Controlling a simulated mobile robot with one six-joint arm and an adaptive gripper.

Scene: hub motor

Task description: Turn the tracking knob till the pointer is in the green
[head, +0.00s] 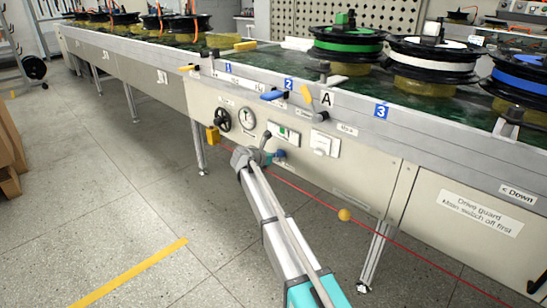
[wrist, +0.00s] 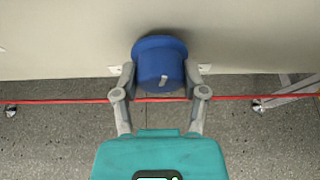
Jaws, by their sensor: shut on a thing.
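The blue tracking knob (wrist: 160,58) sticks out of the pale panel in the wrist view. A short white mark shows on its front, near the bottom and slightly right of centre. My gripper (wrist: 160,76) is shut on it, one finger on each side. In the head view the knob (head: 281,154) is partly hidden behind my gripper (head: 270,157), low on the panel. A round white gauge (head: 246,117) sits up and left of it. Its dark pointer and any green zone are too small to read.
A black handwheel (head: 222,119) is left of the gauge. A box with a green switch (head: 283,133) and a white box (head: 324,143) are above and right of the knob. A red cord (head: 310,193) with a yellow ball (head: 344,215) runs below. Spools (head: 348,40) stand on the line.

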